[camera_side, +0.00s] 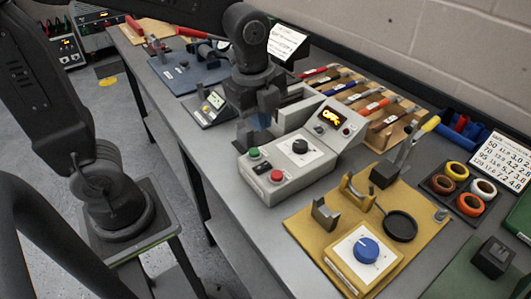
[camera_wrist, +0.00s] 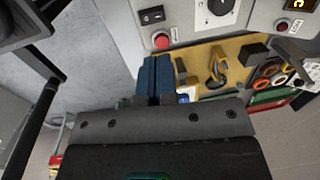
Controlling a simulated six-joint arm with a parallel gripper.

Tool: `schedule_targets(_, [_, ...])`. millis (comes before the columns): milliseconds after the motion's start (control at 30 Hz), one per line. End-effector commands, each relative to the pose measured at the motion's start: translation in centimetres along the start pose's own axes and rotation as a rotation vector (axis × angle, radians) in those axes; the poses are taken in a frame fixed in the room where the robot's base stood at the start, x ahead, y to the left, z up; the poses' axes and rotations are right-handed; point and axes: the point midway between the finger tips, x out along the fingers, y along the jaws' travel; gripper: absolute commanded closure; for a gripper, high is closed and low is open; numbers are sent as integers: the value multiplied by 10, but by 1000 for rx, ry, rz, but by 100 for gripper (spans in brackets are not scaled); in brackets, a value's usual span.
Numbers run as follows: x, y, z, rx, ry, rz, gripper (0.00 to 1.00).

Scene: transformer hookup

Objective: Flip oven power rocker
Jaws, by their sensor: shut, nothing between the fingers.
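The oven control box (camera_side: 293,172) is pale grey, with a green button (camera_side: 254,153), a red button (camera_side: 276,176) and a dial (camera_side: 300,146) on top. Its small black rocker (camera_side: 262,168) lies between the two buttons. The rocker also shows in the wrist view (camera_wrist: 151,15), just beyond my fingertips; its tilt is too small to tell. A display (camera_side: 329,117) glows amber and seems to read OFF. My gripper (camera_side: 250,138) hangs by the box's far left end, partly hidden. In the wrist view its blue fingers (camera_wrist: 154,60) are together and empty.
A yellow board (camera_side: 305,233) with a blue knob (camera_side: 366,250) and upright brackets lies in front of the box. A small meter (camera_side: 212,108) stands behind left. Coloured-handled tools (camera_side: 366,106) fill the rack by the wall. Coil rings (camera_side: 470,203) sit at right.

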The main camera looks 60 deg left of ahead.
Motion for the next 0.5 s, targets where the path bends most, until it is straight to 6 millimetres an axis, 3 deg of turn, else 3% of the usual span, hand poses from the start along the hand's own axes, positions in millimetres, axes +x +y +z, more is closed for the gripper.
schedule_targets(300, [67,1,0,-1,-1,6,100])
schedule_targets(500, [93,0,0,-1,0,3,100])
